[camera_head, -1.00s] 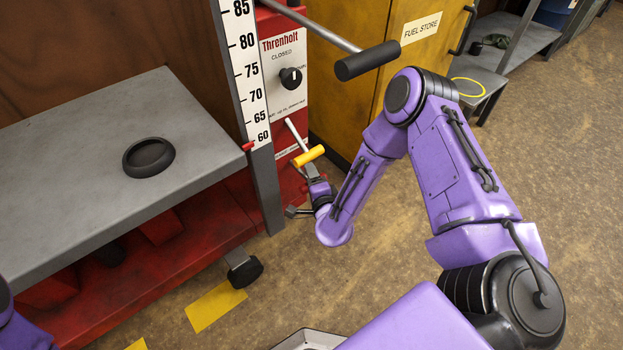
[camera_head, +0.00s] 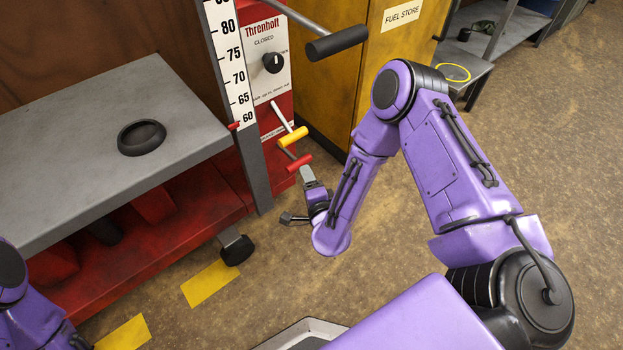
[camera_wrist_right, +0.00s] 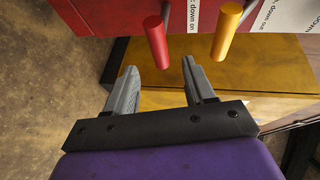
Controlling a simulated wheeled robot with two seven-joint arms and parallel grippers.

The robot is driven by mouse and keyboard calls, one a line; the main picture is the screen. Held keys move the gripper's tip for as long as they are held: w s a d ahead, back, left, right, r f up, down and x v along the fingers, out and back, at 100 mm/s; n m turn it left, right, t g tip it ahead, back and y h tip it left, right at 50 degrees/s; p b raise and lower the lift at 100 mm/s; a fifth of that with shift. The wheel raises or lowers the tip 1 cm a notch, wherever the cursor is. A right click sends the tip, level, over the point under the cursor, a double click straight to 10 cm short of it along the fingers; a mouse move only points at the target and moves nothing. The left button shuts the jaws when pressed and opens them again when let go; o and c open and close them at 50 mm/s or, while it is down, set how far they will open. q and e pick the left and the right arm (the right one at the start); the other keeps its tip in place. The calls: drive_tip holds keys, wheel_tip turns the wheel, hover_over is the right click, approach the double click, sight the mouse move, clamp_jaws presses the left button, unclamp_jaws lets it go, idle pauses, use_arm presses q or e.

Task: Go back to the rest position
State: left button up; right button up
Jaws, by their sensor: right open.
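My right gripper (camera_head: 305,174) is low in front of the red lift post, just below a red T-handle (camera_head: 299,163) and a yellow T-handle (camera_head: 292,137). In the right wrist view my right gripper (camera_wrist_right: 160,68) is open and empty. Its fingers point toward the red handle (camera_wrist_right: 154,38), with a gap between. The yellow handle (camera_wrist_right: 227,32) is to the right of it. My left arm shows only in part at the lower left of the head view; its gripper is out of the picture.
A grey lift table (camera_head: 60,150) with a black ring (camera_head: 141,137) stands at left, beside a height scale (camera_head: 232,70). A black-gripped bar (camera_head: 337,43) juts out above my right forearm. A yellow fuel cabinet (camera_head: 345,80) stands behind. Brown floor is open at right.

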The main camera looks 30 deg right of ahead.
drive_tip(key=shift+a, duration=0.15)
drive_tip(key=s+a+f+n+g+y, duration=0.1)
drive_tip(key=s+f+n+g+y, duration=0.1)
drive_tip(key=s+f+n+g, duration=0.35)
drive_tip(key=s+d+f+n+g, duration=0.2)
drive_tip(key=s+f, duration=0.1)
drive_tip(key=s, duration=0.4)
drive_tip(key=s+d+f+n+g+h, duration=0.1)
drive_tip(key=s+d+f+n+g, duration=0.15)
drive_tip(key=s, duration=0.55)
drive_tip(key=s+d+f+n+g, duration=0.1)
drive_tip(key=s+f+n+g, duration=0.15)
drive_tip(key=s, duration=0.45)
wheel_tip(320, 180, up, 30)
drive_tip(key=p, duration=2.9)
drive_tip(key=shift+s+d+f+n+h, duration=0.15)
drive_tip(key=shift+s+d+n+h, duration=0.15)
drive_tip(key=shift+n, duration=0.05)
